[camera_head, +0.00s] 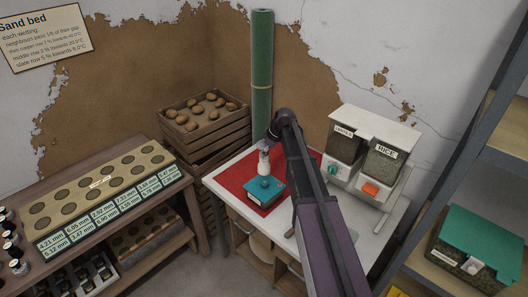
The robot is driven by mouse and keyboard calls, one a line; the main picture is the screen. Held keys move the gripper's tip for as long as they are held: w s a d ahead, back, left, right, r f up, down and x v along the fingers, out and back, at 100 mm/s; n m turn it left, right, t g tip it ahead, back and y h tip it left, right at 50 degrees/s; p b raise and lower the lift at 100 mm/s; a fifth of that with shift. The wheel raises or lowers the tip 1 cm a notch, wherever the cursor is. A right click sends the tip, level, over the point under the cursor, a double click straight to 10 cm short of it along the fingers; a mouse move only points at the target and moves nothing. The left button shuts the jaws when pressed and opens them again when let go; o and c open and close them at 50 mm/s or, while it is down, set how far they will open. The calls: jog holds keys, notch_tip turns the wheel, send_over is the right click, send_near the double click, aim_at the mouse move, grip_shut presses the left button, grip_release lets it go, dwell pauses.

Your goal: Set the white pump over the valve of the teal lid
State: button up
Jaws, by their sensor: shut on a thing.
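The white pump (263,166) is upright over the middle of the teal lid (266,189). I cannot tell whether it touches the lid or is held just above it. The lid tops a small box on a red mat (233,180) on the white table. The lid's valve is too small to tell apart from the pump's lower end. My gripper (264,150) comes down from behind the pump and is shut on the pump's upper part. My arm covers the right part of the mat.
A dispenser (365,160) labelled RICE stands right of my arm. A crate of potatoes (205,125) and a green roll (262,75) stand behind the table. A bench with a holed board (100,185) is at left; a shelf with another teal-lidded box (478,243) is at right.

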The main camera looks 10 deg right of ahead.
aim_at(266, 166)
jog(key=shift+f+b, duration=0.3)
jog(key=shift+f+b, duration=2.6)
jog(key=o, duration=0.5)
jog(key=shift+r, duration=0.1)
jog(key=c, duration=0.6)
jog(key=shift+o, duration=0.2)
jog(key=shift+d+f, duration=0.15)
jog(key=shift+f, duration=0.15)
jog(key=shift+f+b, duration=1.25)
jog(key=shift+b, duration=0.2)
dwell(1.4)
jog(key=o, duration=1.3)
